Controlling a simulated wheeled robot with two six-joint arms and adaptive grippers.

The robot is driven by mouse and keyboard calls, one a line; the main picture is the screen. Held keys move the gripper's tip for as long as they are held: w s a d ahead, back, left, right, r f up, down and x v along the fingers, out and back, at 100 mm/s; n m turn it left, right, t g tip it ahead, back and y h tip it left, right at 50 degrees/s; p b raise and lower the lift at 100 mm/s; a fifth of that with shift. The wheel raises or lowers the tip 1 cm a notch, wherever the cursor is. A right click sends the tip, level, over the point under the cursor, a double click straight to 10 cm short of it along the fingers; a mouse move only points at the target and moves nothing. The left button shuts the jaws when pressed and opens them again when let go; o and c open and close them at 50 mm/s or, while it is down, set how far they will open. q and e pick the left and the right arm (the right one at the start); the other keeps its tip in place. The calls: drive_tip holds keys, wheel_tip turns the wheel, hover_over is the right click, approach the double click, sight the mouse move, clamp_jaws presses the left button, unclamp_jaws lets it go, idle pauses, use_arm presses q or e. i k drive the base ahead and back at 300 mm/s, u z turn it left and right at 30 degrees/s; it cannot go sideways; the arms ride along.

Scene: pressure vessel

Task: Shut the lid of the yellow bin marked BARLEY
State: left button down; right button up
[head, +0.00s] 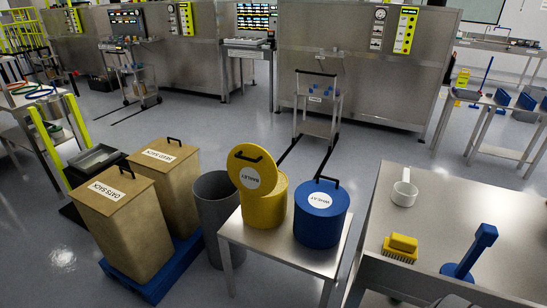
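The yellow bin (264,207) marked BARLEY stands upright on a small steel table in the middle of the head view. Its round yellow lid (250,160) carries a dark handle and a white label reading BARLEY. The lid is open, tilted up with its labelled face toward me, and it hides the bin's mouth. Neither my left gripper nor my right gripper is in view.
A blue WHEAT bin (322,212) with its lid down stands close to the right of the yellow bin on the steel table (285,258). A grey bin (216,210) and brown sack boxes (120,220) are at left. A bench (450,225) holds a brush at right.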

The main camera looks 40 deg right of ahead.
sight(251, 169)
drive_tip(key=z, duration=1.1)
drive_tip(key=i, duration=1)
drive_tip(key=z, duration=1.05)
